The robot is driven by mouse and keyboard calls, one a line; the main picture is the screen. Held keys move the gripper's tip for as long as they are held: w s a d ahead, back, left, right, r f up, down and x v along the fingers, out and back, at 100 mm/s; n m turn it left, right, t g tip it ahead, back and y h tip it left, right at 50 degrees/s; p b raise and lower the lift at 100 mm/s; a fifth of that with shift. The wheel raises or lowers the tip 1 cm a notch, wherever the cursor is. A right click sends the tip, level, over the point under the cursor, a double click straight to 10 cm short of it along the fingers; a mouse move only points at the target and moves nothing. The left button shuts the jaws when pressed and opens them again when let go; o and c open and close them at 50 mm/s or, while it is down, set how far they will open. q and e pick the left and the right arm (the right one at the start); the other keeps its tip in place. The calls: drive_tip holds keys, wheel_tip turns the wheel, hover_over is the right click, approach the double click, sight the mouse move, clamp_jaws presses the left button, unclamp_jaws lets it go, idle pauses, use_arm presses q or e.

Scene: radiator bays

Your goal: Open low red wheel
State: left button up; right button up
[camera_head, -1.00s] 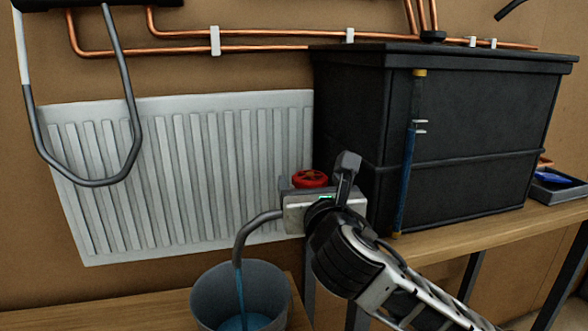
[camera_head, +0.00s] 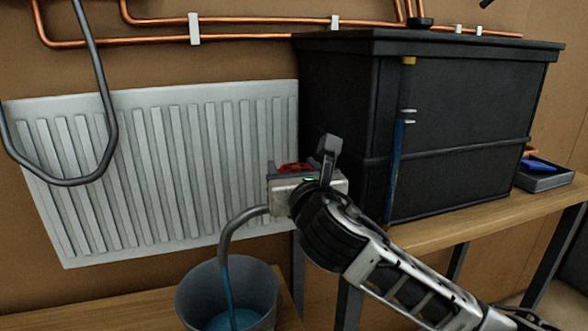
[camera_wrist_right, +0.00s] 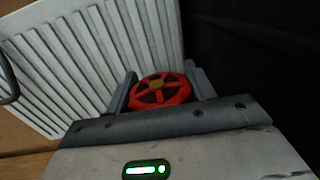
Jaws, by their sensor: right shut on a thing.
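The red wheel (camera_head: 293,167) is a small round handwheel at the lower right corner of the white radiator (camera_head: 160,170). In the right wrist view the wheel (camera_wrist_right: 178,93) shows its spokes and a yellowish hub, between the two grey fingers of my right gripper (camera_wrist_right: 161,88). In the head view my right gripper (camera_head: 298,170) is at the wheel and hides most of it. It is shut on the wheel, one finger on each side. My left gripper is not in view.
A grey bent pipe (camera_head: 238,221) runs blue liquid into a grey bucket (camera_head: 182,303) below. A large black tank (camera_head: 460,110) stands on the wooden bench (camera_head: 440,228) close to the right of the wheel. A dark hose (camera_head: 112,140) hangs before the radiator. Copper pipes (camera_head: 260,38) run above.

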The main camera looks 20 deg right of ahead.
drive_tip(key=shift+a+n+y, duration=0.2)
drive_tip(key=shift+n+y, duration=1.2)
drive_tip(key=shift+y, duration=0.8)
drive_tip(key=o, duration=1)
drive_tip(key=shift+w, duration=0.1)
drive_tip(key=shift+s, duration=0.2)
